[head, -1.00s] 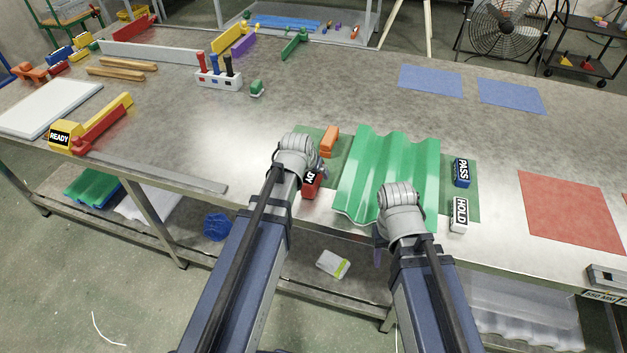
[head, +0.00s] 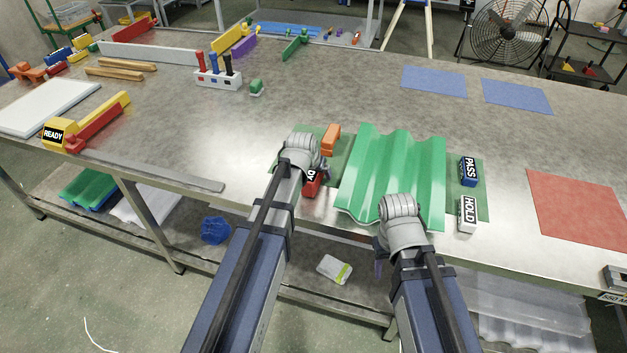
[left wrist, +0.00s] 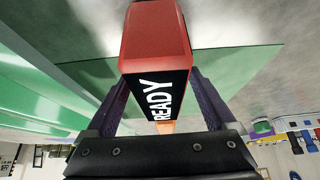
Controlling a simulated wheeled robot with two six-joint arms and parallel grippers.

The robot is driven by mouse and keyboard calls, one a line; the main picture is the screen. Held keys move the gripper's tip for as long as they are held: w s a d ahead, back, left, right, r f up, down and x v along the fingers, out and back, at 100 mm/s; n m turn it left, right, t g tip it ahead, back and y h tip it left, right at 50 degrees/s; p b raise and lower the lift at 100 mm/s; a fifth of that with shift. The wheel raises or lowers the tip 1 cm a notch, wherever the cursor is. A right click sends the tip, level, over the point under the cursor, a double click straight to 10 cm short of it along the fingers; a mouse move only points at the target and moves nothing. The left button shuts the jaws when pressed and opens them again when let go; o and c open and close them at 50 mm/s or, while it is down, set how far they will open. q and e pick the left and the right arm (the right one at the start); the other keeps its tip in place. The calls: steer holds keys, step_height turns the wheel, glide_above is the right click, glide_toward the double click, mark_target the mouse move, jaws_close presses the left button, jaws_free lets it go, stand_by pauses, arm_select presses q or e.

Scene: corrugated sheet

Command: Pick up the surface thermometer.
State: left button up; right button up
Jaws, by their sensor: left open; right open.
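I cannot tell for sure which thing is the surface thermometer. A red block (head: 313,184) with a black READY label lies at the left front of the green mat, partly hidden by my left arm. My left gripper (head: 323,170) is open over it. In the left wrist view, the open left gripper (left wrist: 160,103) has its purple fingers on either side of the red block (left wrist: 155,38); contact is unclear. An orange block (head: 331,138) lies just behind. My right gripper (head: 379,262) is open and empty at the table's front edge, its fingertips barely visible.
The green corrugated sheet (head: 393,170) lies right of the red block. PASS (head: 468,171) and HOLD (head: 467,213) blocks stand right of the sheet. A rack with colored handles (head: 217,80) and a small green item (head: 256,88) stand farther back. The table centre is clear.

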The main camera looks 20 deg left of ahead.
arm_select(q)
steer(key=shift+f+b, duration=0.25)
steer(key=shift+b, duration=0.05)
stand_by(0.4)
jaws_close()
stand_by(0.7)
